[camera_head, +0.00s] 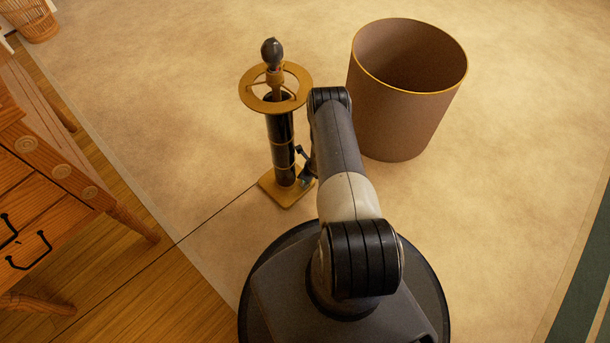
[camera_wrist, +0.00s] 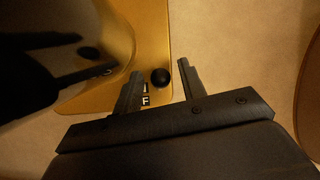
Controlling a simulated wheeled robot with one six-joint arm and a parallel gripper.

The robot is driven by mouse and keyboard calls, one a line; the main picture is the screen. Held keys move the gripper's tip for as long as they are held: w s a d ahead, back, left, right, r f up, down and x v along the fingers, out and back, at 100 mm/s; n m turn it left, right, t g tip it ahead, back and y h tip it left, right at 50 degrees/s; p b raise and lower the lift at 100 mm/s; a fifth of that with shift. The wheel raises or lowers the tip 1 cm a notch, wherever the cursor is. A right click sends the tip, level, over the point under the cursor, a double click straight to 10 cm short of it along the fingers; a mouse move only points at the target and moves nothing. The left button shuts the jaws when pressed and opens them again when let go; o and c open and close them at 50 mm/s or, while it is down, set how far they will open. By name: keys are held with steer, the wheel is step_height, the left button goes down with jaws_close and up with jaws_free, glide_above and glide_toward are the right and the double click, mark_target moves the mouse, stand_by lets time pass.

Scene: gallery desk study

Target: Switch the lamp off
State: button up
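The lamp (camera_head: 283,135) stands upright on the carpet, with a dark banded column, a gold ring and a bare grey bulb (camera_head: 272,52) that shows no glow. Its gold square base (camera_head: 288,196) also shows in the wrist view (camera_wrist: 155,30). A round black knob (camera_wrist: 161,78) sits near the edge of the base, with partly hidden white letters beside it. My gripper (camera_wrist: 159,80) is open, with one finger on each side of the knob; I cannot tell whether either touches it. In the head view my gripper (camera_head: 304,165) is low beside the column, partly hidden by my arm.
A brown open cylinder (camera_head: 400,125) with a gold rim stands right of the lamp. A wooden desk (camera_head: 50,190) is at the left. A thin dark cord (camera_head: 215,215) runs from the base across the floor. A wicker basket (camera_head: 30,18) is at the far left. Open carpet lies behind.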

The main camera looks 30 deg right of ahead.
steer(key=shift+w+f, duration=0.2)
steer(key=shift+f, duration=0.3)
steer(key=shift+c, duration=0.6)
jaws_close()
